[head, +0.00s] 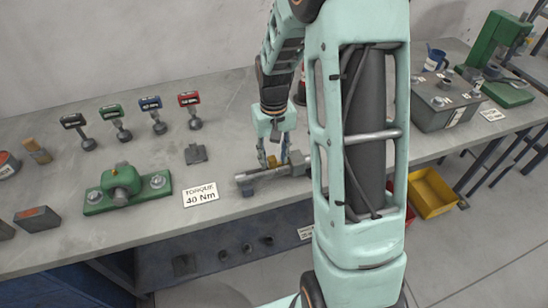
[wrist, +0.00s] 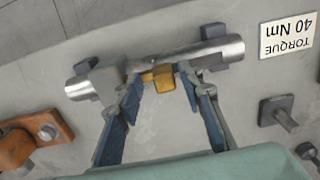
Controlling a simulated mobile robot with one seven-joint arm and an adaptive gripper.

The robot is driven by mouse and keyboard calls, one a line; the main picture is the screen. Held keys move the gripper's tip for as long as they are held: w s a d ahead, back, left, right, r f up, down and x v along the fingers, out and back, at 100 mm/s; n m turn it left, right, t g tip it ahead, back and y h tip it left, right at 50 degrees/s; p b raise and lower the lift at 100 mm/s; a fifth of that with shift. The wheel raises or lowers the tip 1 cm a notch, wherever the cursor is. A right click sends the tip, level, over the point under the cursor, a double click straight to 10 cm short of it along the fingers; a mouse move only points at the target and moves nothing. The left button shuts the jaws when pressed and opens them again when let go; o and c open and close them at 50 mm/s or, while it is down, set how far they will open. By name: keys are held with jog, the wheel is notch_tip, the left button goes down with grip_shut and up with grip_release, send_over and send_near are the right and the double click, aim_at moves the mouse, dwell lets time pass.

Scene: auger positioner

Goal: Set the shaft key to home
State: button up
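A grey metal shaft (head: 262,174) lies across dark supports near the bench's front edge; it also shows in the wrist view (wrist: 225,50). A brass-yellow block (wrist: 163,77), seemingly the shaft key, sits at the middle of the shaft; in the head view it is a small yellow spot (head: 272,161). A grey collar or block (wrist: 103,80) is around the shaft at its left in the wrist view. My gripper (wrist: 160,86) points down at the shaft, with its fingertips apart on either side of the yellow block. I cannot tell whether either tip touches it.
A "TORQUE 40 Nm" sign (head: 201,195) lies left of the shaft, beside a green fixture (head: 127,188). A dark bracket (head: 196,154) and several coloured-top tools (head: 153,112) stand behind. An orange clamp (wrist: 36,140) is close by in the wrist view.

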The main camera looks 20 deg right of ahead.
aim_at(274, 157)
notch_tip(274, 157, up, 12)
jog(key=shift+f, duration=0.25)
dwell(0.4)
